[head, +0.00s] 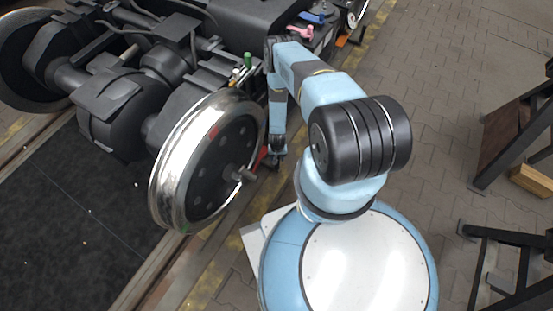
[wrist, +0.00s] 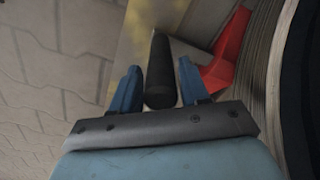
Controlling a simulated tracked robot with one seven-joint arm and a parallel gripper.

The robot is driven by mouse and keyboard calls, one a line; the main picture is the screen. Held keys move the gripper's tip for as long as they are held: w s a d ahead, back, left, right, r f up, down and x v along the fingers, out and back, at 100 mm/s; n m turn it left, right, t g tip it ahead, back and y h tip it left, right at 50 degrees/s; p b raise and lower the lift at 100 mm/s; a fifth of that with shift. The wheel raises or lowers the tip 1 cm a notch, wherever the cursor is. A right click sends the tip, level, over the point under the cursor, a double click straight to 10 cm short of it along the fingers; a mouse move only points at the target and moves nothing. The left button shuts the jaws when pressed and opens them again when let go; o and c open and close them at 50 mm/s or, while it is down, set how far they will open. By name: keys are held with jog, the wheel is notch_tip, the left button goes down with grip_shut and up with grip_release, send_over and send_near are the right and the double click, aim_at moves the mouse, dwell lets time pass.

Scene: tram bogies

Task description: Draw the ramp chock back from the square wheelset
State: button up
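A red ramp chock (wrist: 226,52) lies on the floor close against a wheel's rim (wrist: 268,80) in the wrist view. In the head view only a sliver of the red chock (head: 262,154) shows between the near wheel (head: 172,165) and my arm. A dark round bar (wrist: 160,72), seemingly the chock's handle, stands between my gripper's two blue fingers (wrist: 158,85). Narrow gaps show on both sides of the bar, so the gripper looks open around it. My gripper (head: 277,157) is low beside the near wheel in the head view.
A dark bogie frame (head: 120,95) fills the upper left. Green (head: 248,61), pink (head: 300,32) and blue (head: 312,17) handles stand along its side. An orange block (head: 342,40) sits by a farther wheel. Paving (head: 430,100) right of my arm is clear; dark trestles (head: 515,135) stand beyond.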

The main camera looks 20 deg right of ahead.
jog(key=o, duration=0.3)
notch_tip(320, 180, up, 14)
jog(key=shift+f, duration=0.15)
dwell(0.6)
dwell(0.5)
